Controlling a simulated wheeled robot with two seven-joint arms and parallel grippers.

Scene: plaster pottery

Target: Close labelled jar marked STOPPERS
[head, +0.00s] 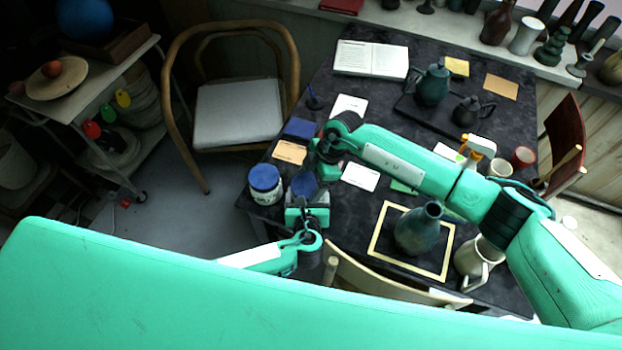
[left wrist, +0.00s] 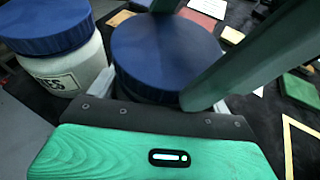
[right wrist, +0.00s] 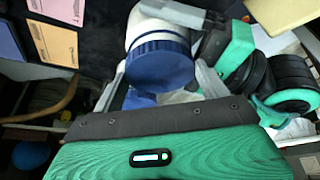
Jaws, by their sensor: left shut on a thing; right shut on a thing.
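A jar with a ribbed blue lid (head: 303,187) stands at the left front of the dark table, between my two grippers. My left gripper (head: 307,204) is shut around this jar's body. My right gripper (head: 318,172) comes from above and is shut on the lid (left wrist: 165,55); its fingers reach the lid in the left wrist view. In the right wrist view the lid (right wrist: 160,62) meets the white jar body (right wrist: 155,28). I cannot tell whether it is fully seated. This jar's label is hidden.
A second white jar with a blue lid (head: 265,183) stands close on the left; its label ends in "ES" in the left wrist view (left wrist: 75,80). A teal vase (head: 418,230) and a white mug (head: 477,262) stand to the right. Cards lie behind.

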